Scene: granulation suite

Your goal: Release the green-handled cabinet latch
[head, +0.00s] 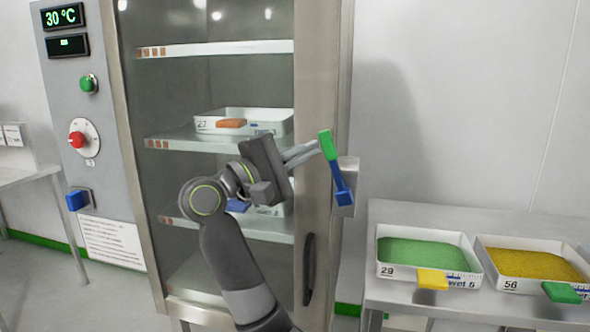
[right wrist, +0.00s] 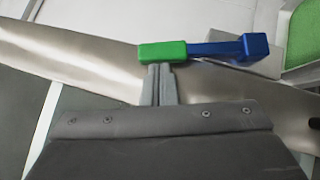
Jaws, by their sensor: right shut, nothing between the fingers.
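The cabinet latch has a green handle (head: 326,144) on a blue lever (head: 341,183). It sits at the right edge of the cabinet's steel door frame (head: 313,200), tilted with the green end up in the head view. My right gripper (head: 314,150) is shut and empty, its fingertips right at the green handle. In the right wrist view the closed fingers (right wrist: 159,72) meet the near side of the green handle (right wrist: 163,51), with the blue lever (right wrist: 236,47) to its right. Whether they press on it I cannot tell. The glass door looks closed. My left gripper is out of view.
Inside the cabinet a white tray (head: 206,126) stands on a shelf. A steel table (head: 400,297) at the right holds a tray of green granules (head: 423,254) and one of yellow granules (head: 530,264). A control panel (head: 98,150) stands at the left.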

